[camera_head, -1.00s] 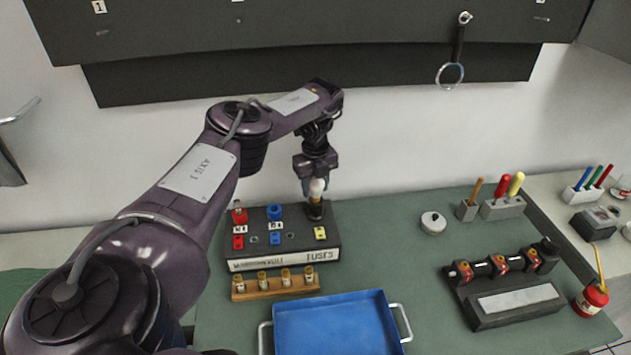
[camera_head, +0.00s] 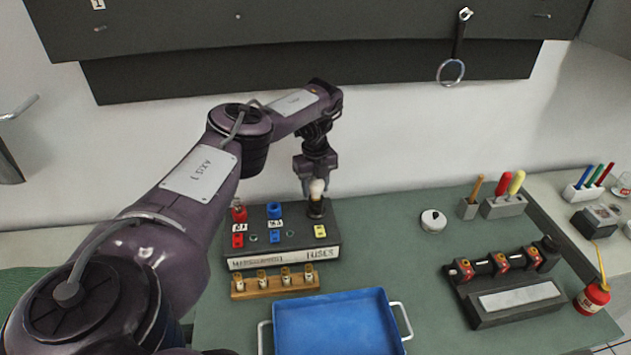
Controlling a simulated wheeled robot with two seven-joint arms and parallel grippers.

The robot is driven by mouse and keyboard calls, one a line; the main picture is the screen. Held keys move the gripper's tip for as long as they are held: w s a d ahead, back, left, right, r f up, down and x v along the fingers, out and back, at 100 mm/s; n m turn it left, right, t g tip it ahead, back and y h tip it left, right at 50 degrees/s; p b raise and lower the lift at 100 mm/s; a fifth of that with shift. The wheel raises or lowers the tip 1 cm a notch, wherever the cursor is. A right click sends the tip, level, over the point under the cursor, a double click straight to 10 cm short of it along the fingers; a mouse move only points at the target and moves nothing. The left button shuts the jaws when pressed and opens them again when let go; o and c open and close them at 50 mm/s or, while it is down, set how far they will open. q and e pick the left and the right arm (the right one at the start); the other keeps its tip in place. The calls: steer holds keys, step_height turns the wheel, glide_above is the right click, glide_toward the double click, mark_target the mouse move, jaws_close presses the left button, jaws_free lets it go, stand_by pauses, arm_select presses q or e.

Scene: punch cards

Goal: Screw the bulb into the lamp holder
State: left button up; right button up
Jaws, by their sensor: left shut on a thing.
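My left gripper (camera_head: 316,186) points straight down over the back right corner of the black fuse box. It is shut on the white bulb (camera_head: 317,188). The bulb is upright, with its lower end at the dark lamp holder (camera_head: 316,209) on the box. The fingers and the small size hide how deep the bulb sits in the holder. My right gripper is not in view.
The fuse box (camera_head: 284,258) carries red, blue and yellow parts. A wooden strip (camera_head: 275,290) with several fuses lies before it, and a blue tray (camera_head: 335,325) in front. A black device (camera_head: 510,302) and tool holders (camera_head: 502,208) stand right.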

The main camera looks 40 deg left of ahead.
arm_select(q)
steer(key=m, duration=1.2)
steer(key=shift+w, duration=0.1)
steer(key=m+p, duration=0.1)
steer(key=m, duration=0.3)
steer(key=shift+d, duration=0.1)
steer(key=o, duration=0.9)
